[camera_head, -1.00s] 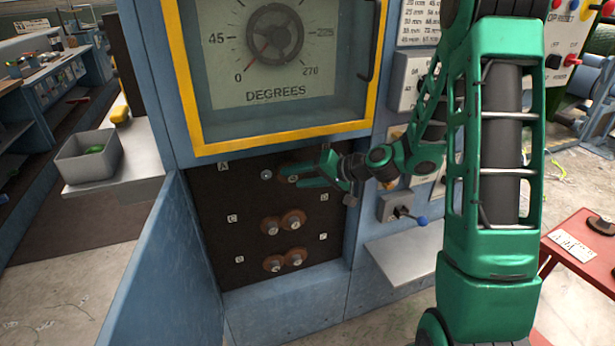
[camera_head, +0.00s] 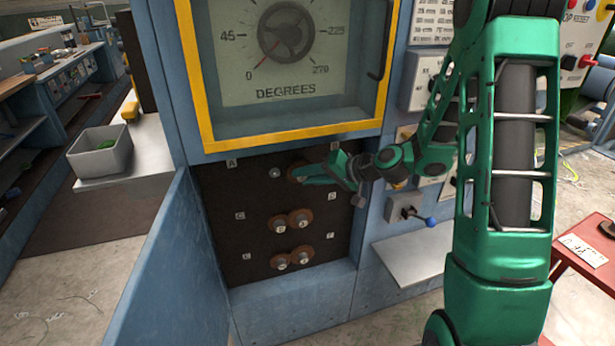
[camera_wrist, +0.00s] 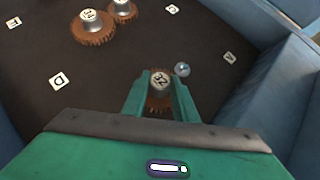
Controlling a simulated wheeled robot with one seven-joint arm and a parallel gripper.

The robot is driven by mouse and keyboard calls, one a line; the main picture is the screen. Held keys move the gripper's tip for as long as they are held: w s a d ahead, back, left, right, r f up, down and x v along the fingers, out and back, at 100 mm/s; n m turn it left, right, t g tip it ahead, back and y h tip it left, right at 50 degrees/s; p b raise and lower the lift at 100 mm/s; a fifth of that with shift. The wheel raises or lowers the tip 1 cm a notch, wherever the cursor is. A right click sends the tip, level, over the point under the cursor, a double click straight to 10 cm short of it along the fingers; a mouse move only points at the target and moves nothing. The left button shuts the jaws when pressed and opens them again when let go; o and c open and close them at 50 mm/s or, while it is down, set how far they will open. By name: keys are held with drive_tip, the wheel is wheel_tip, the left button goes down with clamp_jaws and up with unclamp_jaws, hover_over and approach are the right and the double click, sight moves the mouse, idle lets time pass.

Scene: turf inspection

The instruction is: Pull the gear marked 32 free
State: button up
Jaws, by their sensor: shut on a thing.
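The gear marked 32 (camera_wrist: 159,103) is a brown toothed disc with a pale hub showing 32. In the wrist view my gripper (camera_wrist: 162,82) has a green finger on each side of this hub and is shut on it. In the head view my gripper (camera_head: 318,170) is at the top row of the dark panel (camera_head: 270,195), and its fingers partly cover the brown gear (camera_head: 297,168). A bare metal post (camera_head: 274,173) stands left of the gear; it also shows in the wrist view (camera_wrist: 182,69). I cannot tell whether the gear still touches the panel.
Two gear pairs sit below, in the middle row (camera_head: 290,221) and bottom row (camera_head: 292,257). An open blue door (camera_head: 178,270) projects at the left. A yellow-framed dial window (camera_head: 290,135) is above. A grey bin (camera_head: 100,152) stands left, a metal shelf (camera_head: 415,262) and red table (camera_head: 580,262) right.

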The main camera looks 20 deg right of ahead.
drive_tip(key=shift+s, duration=1.1)
drive_tip(key=shift+s, duration=2.45)
